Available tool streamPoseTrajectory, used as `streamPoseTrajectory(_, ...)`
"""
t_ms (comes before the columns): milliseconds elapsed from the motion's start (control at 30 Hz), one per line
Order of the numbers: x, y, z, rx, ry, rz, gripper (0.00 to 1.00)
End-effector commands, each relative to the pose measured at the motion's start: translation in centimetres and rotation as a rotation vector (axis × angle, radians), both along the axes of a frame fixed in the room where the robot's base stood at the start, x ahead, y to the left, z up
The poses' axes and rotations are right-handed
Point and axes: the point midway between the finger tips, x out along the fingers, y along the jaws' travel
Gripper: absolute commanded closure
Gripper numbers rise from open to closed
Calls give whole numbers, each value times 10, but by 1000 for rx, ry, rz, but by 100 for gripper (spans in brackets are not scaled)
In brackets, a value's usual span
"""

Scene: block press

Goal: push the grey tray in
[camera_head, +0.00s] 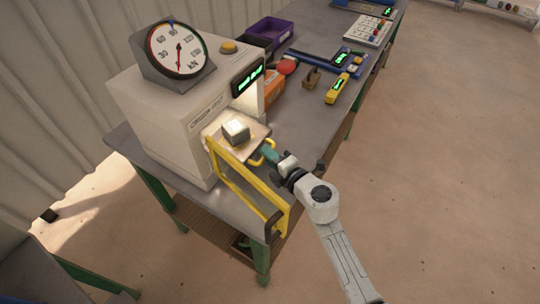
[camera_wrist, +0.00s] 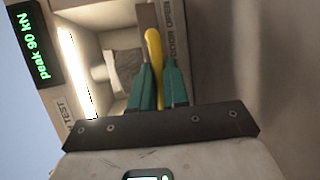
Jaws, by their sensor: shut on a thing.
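A yellow handle (camera_head: 268,147) is at the tray's front. My gripper (camera_head: 267,153) reaches it from the lower right. In the wrist view the teal fingers of my gripper (camera_wrist: 157,78) are shut on the yellow handle (camera_wrist: 153,50), one on each side. The wrist view also shows a rough grey block (camera_wrist: 126,68) beside a pale round press part (camera_wrist: 103,73); the tray there is mostly hidden.
The press (camera_head: 165,110) carries a dial (camera_head: 179,49) and a green display reading "peak 90 kN" (camera_wrist: 32,48). Its yellow-framed door (camera_head: 240,183) stands open beside the tray. Orange, purple and yellow items lie farther back on the grey bench (camera_head: 308,118). Floor to the right is clear.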

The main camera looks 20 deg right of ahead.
Motion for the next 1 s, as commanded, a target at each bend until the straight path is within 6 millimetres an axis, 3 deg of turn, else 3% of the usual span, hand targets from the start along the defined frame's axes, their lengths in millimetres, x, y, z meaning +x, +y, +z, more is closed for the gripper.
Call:
streamPoseTrajectory(500,0,0,-1,0,1,0,100)
streamPoseTrajectory(800,30,23,-1,-1,1,2,100)
streamPoseTrajectory(1000,33,24,-1,0,1,0,100)
